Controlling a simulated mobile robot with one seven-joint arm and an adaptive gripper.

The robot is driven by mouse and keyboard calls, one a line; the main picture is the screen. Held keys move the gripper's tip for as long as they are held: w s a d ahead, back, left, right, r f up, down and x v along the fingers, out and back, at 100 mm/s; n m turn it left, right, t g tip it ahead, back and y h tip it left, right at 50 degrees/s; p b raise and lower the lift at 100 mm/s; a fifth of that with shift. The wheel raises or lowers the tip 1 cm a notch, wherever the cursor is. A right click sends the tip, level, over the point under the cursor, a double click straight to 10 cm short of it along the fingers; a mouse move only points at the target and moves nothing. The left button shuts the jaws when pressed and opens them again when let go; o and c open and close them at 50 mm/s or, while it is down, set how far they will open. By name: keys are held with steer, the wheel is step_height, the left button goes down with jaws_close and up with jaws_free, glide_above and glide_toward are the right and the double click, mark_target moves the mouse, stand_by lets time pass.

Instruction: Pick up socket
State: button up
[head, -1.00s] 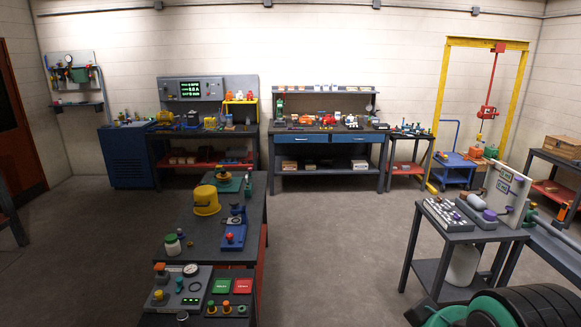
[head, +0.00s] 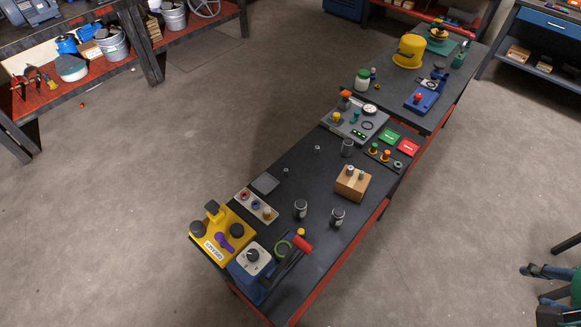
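Several socket-like metal cylinders are on the dark bench (head: 290,235) in the head view; I cannot tell which is the socket meant. Small ones stand upright on the bench at the middle (head: 317,149) and further left (head: 286,171). Two more small metal pieces sit on top of a wooden block (head: 353,187). Larger dark grey cylinders with pale labels stand behind the block (head: 347,148) and in front of it, one to the left (head: 301,208) and one to the right (head: 338,217). My gripper is not in view.
A yellow box with black knobs (head: 222,238), a blue device with a red-handled lever (head: 253,258) and a plate with round fittings (head: 257,206) crowd the near end. A grey gauge panel (head: 355,122) stands behind.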

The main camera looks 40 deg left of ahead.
steer(key=w+a+r+n+g+y+p, duration=0.1)
steer(key=w+a+r+n+g+p, duration=0.1)
steer(key=w+a, duration=1.2)
steer(key=w+a+f+n+g+p, duration=0.1)
steer(key=w+a+f, duration=0.3)
steer(key=a, duration=0.6)
steer(key=w+a+f+n+p, duration=0.15)
steer(key=w+a+f, duration=0.25)
steer(key=a, duration=0.5)
steer(key=w+a+f+n+g+p, duration=0.1)
steer(key=w+a+f, duration=0.3)
steer(key=a, duration=0.6)
steer(key=n+g+h+p, duration=0.1)
steer(key=n+p, duration=0.2)
glide_above(286, 172)
step_height(286, 172, down, 25)
steer(key=shift+w+a, duration=0.4)
steer(key=shift+w, duration=0.05)
steer(key=shift+f, duration=0.1)
steer(key=shift+f, duration=4.25)
